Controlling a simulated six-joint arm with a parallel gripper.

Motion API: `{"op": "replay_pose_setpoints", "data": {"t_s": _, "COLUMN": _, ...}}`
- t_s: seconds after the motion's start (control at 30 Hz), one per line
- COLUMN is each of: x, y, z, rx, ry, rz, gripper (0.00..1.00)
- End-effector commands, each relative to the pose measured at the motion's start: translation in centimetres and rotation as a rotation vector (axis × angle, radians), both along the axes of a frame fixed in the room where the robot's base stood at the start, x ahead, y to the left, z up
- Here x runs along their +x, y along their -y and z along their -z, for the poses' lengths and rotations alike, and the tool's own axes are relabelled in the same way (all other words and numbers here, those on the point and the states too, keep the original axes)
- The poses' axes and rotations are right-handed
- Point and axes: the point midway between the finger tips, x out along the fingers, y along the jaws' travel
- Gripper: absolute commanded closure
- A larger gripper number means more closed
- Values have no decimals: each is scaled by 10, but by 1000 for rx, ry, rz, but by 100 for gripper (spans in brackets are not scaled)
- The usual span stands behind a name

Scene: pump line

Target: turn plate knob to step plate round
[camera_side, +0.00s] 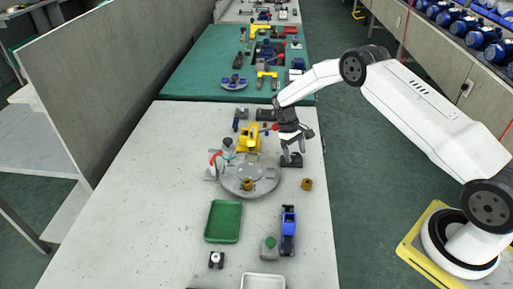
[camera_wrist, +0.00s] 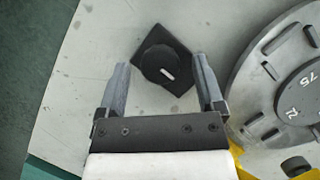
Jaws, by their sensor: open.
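The plate knob (camera_wrist: 163,68) is a round black knob with a white mark on a black square base. In the wrist view it lies just beyond my fingertips, roughly between their lines. My gripper (camera_wrist: 160,65) is open and empty, its two grey fingers apart. In the side view my gripper (camera_side: 292,151) hangs over the knob's black base (camera_side: 292,160), at the right of the round plate; contact cannot be told. The grey round plate (camera_side: 238,176) has raised slots and carries a brass-coloured part. Its numbered centre (camera_wrist: 302,90) shows at the right of the wrist view.
A yellow machine part (camera_side: 248,138) stands behind the plate, with a red-handled clamp (camera_side: 215,160) at left. A brass-coloured piece (camera_side: 307,184) stands right of the plate. A green tray (camera_side: 223,221) and a blue tool (camera_side: 288,230) lie in front. The table's left side is clear.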

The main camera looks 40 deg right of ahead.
Motion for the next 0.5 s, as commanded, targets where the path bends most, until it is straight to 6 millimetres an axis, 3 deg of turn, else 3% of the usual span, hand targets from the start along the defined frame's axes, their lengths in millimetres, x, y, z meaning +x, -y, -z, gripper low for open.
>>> {"op": "replay_pose_setpoints", "data": {"t_s": 0.5, "x": 24, "y": -1, "z": -56, "rx": -1, "ry": 2, "rz": -1, "gripper": 14}}
